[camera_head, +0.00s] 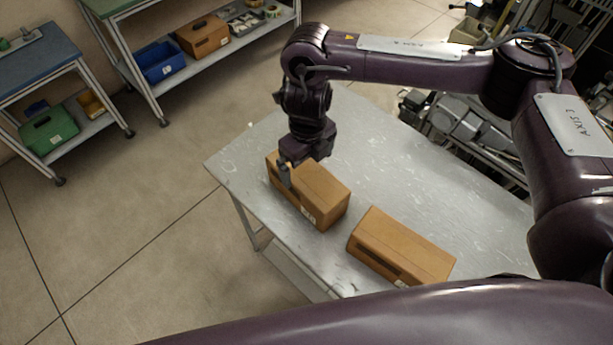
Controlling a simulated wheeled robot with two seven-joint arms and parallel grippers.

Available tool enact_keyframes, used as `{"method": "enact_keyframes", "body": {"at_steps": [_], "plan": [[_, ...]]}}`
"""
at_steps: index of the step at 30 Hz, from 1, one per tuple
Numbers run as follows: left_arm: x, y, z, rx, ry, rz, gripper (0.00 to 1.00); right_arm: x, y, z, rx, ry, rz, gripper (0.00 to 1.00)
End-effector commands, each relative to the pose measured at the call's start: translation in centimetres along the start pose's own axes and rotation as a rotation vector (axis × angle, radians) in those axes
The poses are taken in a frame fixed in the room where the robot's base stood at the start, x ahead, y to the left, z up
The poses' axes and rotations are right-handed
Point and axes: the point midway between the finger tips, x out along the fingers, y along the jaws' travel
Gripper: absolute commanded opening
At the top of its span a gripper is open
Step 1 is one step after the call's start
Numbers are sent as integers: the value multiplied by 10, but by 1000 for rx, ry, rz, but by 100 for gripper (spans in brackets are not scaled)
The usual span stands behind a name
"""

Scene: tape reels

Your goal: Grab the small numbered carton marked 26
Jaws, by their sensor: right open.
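Two brown cardboard cartons lie on the grey metal table (380,130). The farther carton (323,192) is under my right gripper, with a small white label low on its near end. The nearer carton (402,245) lies to its right, with a dark slot in its front side and a white label at its lower edge. Neither label is readable, so I cannot tell which carton is marked 26. My right gripper (288,172) points down at the far-left end of the farther carton. It is open, with one finger against or just beside the carton's left side; the other finger is hidden. My left gripper is out of view.
A shelf at the back left holds a blue bin (160,61) and a brown box (203,35). A smaller cart holds a green case (49,131). Metal equipment (470,125) stands behind the table. The table's right part is clear.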

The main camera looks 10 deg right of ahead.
Motion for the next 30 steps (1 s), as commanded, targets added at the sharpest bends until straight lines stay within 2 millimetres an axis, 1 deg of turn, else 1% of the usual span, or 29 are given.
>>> {"method": "enact_keyframes", "body": {"at_steps": [1,3,6,11,14,18,21,25,30], "plan": [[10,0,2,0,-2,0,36,10,0,0,0,0,0,100],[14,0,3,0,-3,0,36,15,0,0,0,0,1,100],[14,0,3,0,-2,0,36,21,0,0,1,1,1,100],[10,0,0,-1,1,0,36,37,1,0,2,3,3,100],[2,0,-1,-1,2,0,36,46,0,0,2,3,1,100],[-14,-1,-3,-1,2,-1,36,66,0,2,2,4,1,100],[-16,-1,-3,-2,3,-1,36,82,0,3,2,3,0,100],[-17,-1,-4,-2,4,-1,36,91,0,3,0,0,0,100],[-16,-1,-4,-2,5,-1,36,92,-1,4,0,-1,0,100]]}}
